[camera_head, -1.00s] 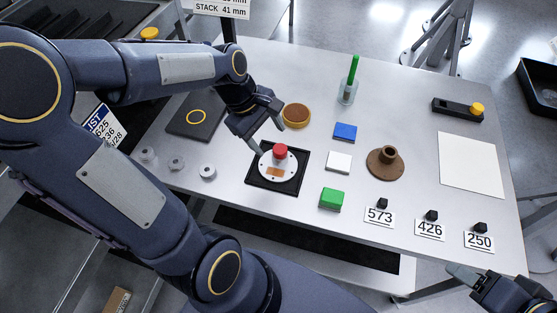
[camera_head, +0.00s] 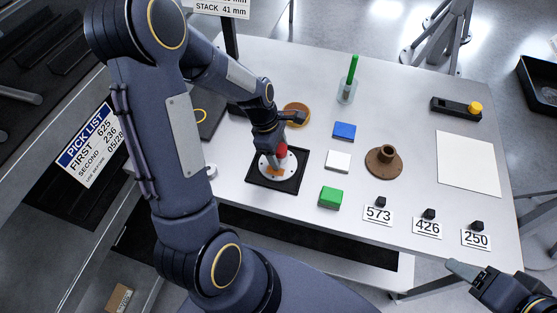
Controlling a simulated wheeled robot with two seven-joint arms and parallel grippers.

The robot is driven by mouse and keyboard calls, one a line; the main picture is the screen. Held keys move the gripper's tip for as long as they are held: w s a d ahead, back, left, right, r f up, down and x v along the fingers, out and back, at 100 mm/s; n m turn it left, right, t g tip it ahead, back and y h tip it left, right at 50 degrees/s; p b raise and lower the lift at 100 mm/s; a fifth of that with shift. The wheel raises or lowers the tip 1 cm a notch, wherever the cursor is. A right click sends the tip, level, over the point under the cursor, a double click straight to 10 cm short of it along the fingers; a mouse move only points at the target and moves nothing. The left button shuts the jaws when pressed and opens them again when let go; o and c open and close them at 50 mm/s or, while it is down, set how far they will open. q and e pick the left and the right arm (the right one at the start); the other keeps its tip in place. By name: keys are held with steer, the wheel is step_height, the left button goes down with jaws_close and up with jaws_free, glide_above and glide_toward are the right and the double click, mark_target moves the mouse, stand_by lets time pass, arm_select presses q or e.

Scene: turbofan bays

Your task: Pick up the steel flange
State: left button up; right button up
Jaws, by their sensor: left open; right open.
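A pale round disc (camera_head: 291,166) with a red knob (camera_head: 283,151) and a small copper-coloured patch lies on a square black mat (camera_head: 264,183); it looks like the steel flange, but I cannot be sure. My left gripper (camera_head: 286,141) is open at the red knob and partly hides it and the disc's left side. I cannot tell whether the fingers touch it. A brown flange-shaped piece (camera_head: 375,165) with a raised hub stands further right. My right gripper (camera_head: 480,282) is open and empty at the bottom right, off the table's front edge.
Blue (camera_head: 344,131), white (camera_head: 338,161) and green (camera_head: 331,197) blocks lie right of the mat. A brown round piece (camera_head: 297,111) sits behind it. A glass with a green rod (camera_head: 349,80) stands at the back. Number cards (camera_head: 378,216) line the front edge.

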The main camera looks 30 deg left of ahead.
arm_select(q)
jaws_close()
stand_by(0.4)
